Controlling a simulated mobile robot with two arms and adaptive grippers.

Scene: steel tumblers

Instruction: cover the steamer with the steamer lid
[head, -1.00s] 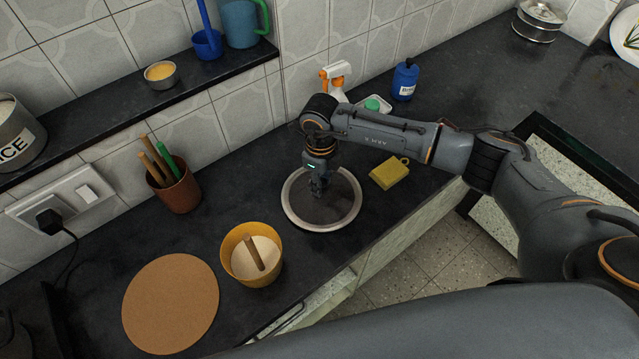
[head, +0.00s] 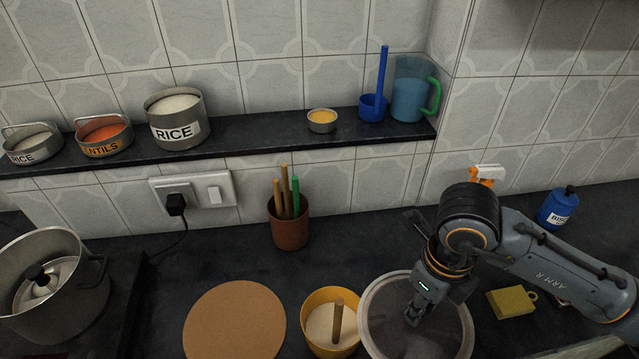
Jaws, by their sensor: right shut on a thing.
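The steamer lid (head: 375,335) is a round, dark see-through disc with a pale rim at the bottom right of the head view. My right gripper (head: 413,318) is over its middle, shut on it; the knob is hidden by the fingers. The lid looks raised above the counter. The steamer (head: 75,300) looks to be the grey metal pot at the left edge, uncovered, with a metal insert and a black knob inside. The pot is partly cut off by the frame. My left gripper is not in view.
A yellow bowl (head: 318,348) and a round brown board (head: 233,325) lie between pot and lid. A utensil cup (head: 290,232) stands behind them. A shelf (head: 255,132) holds several containers.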

